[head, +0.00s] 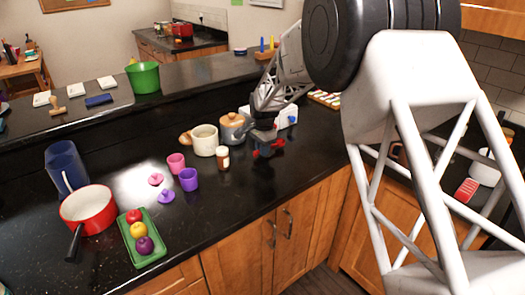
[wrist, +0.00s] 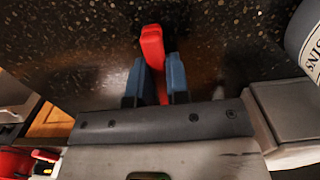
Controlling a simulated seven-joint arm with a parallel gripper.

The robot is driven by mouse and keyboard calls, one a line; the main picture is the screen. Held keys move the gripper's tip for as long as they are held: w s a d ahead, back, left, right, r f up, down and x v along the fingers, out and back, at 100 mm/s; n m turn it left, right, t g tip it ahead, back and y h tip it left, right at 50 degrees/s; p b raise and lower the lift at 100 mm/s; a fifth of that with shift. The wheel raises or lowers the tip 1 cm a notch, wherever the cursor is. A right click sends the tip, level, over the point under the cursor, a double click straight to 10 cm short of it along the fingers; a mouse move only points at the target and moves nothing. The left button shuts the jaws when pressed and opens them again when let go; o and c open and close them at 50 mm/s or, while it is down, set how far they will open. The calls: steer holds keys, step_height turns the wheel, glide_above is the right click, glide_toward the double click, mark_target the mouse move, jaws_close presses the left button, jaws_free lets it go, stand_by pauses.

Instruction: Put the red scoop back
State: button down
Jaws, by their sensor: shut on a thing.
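My gripper (head: 264,147) is over the dark speckled counter, near its front edge and right of the small brown jar. In the wrist view its blue fingers (wrist: 155,82) are shut on a red piece, which I take to be the red scoop (wrist: 152,45). The scoop's rounded red end points away from the wrist, and the rest is hidden between and behind the fingers. In the head view the scoop (head: 277,146) is only a small red patch at the fingertips. I cannot tell whether it touches the counter.
A brown jar (head: 223,158), beige mug (head: 204,140) and lidded pot (head: 232,128) stand left of my gripper. A white item with blue knobs (head: 286,117) is behind it. Purple cup (head: 188,180), red pan (head: 90,203) and green tray (head: 151,257) are farther left. A labelled container (wrist: 306,40) is close in the wrist view.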

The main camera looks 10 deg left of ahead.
steer(key=shift+f, duration=0.35)
steer(key=shift+f, duration=0.1)
steer(key=c, duration=1.1)
jaws_free()
step_height(320, 180, up, 12)
steer(key=shift+w+d, duration=0.15)
steer(key=shift+d, duration=0.05)
stand_by(0.4)
